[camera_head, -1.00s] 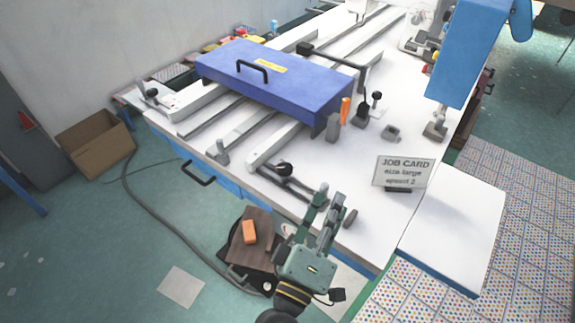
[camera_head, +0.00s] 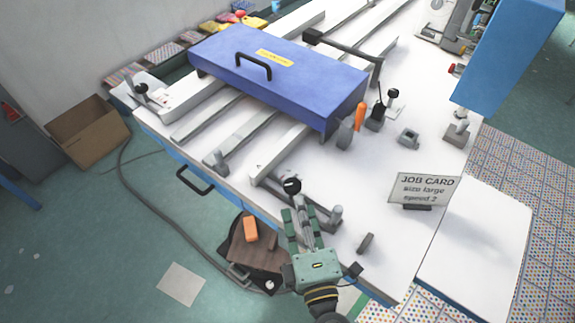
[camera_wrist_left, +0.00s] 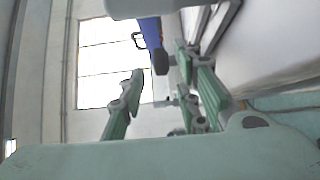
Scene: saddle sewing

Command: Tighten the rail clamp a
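A clamp with a black ball knob (camera_head: 291,186) stands at the table's near edge, at the front end of a rail. A second black-knobbed clamp (camera_head: 140,88) stands at the table's left corner. No label shows which one is a. My left gripper (camera_head: 301,212) is just below the nearer knob in the head view, with its green fingers pointing toward it and partly covering the clamp's arm. The fingers stand apart in the wrist view (camera_wrist_left: 168,85), with nothing clearly held. Contact with the clamp cannot be told. My right gripper is not in view.
A blue cover with a handle (camera_head: 285,82) lies across the rails. An orange-handled tool (camera_head: 361,116), a job card (camera_head: 424,189) and a small grey block (camera_head: 365,243) stand to the right. An orange block (camera_head: 251,229) sits on a brown surface below the table edge.

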